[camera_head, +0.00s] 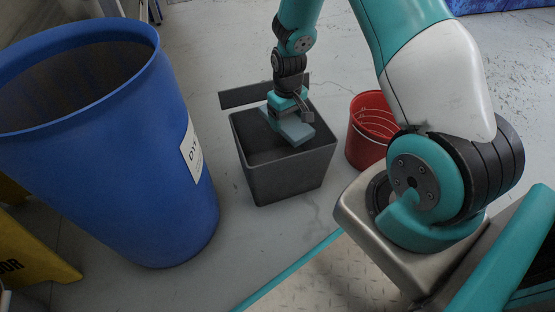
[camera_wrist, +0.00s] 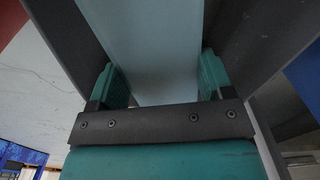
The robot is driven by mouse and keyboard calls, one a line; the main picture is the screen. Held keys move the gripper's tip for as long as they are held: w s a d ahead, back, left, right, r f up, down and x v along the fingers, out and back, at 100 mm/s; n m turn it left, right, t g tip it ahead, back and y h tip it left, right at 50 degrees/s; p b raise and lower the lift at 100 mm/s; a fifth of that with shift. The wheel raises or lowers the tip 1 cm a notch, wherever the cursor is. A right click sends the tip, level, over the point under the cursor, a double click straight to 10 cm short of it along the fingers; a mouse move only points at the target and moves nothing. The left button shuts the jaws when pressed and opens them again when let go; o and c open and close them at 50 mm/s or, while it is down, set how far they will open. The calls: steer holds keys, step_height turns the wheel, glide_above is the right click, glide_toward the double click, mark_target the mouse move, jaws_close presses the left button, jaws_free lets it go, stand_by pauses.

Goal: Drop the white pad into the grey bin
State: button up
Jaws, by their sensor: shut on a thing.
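The white pad (camera_head: 297,130) looks pale grey-blue in this light. My gripper (camera_head: 286,106) points down and is shut on it. Both are at the mouth of the grey bin (camera_head: 290,180); the pad's lower end seems to be within the rim, but its exact depth is hard to tell. In the wrist view the pad (camera_wrist: 152,50) lies between the two teal fingers of my gripper (camera_wrist: 162,80), with dark grey bin walls (camera_wrist: 262,35) on both sides. The pad's far end is out of frame there.
A large blue drum (camera_head: 130,170) stands left of the bin, and a red bucket (camera_head: 362,152) stands close on its right. A dark grey panel (camera_head: 238,95) rises at the bin's back. A yellow stand (camera_head: 35,250) is at far left.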

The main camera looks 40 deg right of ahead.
steer(key=shift+f, duration=0.1)
steer(key=o, duration=1.1)
step_height(320, 180, up, 18)
steer(key=p, duration=1)
steer(key=shift+f, duration=0.25)
